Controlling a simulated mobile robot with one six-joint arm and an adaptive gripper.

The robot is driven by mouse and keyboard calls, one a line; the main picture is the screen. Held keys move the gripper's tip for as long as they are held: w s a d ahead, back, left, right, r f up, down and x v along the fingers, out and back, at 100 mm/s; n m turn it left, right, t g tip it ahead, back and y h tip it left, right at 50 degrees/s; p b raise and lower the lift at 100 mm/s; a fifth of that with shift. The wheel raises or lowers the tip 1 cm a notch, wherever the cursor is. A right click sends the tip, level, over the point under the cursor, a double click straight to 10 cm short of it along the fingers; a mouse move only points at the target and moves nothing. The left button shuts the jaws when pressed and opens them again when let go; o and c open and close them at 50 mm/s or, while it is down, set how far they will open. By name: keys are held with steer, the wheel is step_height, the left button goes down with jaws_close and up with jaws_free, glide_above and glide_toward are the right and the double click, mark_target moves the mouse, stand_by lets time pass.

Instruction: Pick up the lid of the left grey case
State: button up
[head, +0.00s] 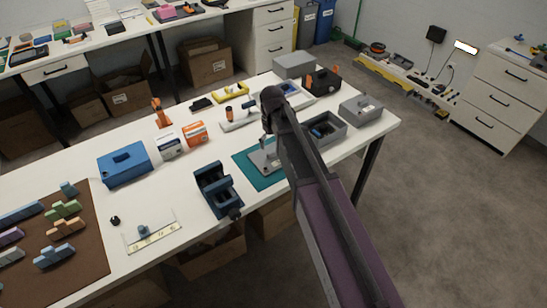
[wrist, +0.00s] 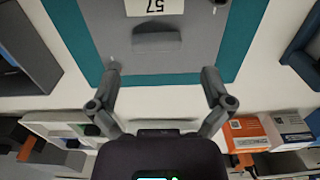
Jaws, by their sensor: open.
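A flat grey panel (wrist: 200,35), which looks like a lid, lies on a teal mat (wrist: 245,45). It has a raised grey grip (wrist: 157,40) and a white label reading 57, upside down in the wrist view. In the head view my arm partly hides the panel (head: 260,160). My gripper (wrist: 161,70) is open and empty, its fingertips apart over the panel's near edge, with the grip between and just beyond them in the wrist view. An open grey case (head: 326,131) stands right of the mat; a second grey case (head: 361,111) is farther right.
A blue vise (head: 216,190) stands left of the mat. Orange (head: 195,133) and white (head: 170,147) boxes and a blue case (head: 125,164) stand farther left. A closed grey box (head: 293,65) and a dark caddy (head: 322,79) are at the table's far end.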

mark_target(274, 151)
steer(key=shift+f, duration=0.1)
steer(key=shift+d+f+b, duration=0.2)
steer(key=shift+f+b, duration=2.3)
steer(key=shift+b, duration=0.1)
steer(key=c, duration=1)
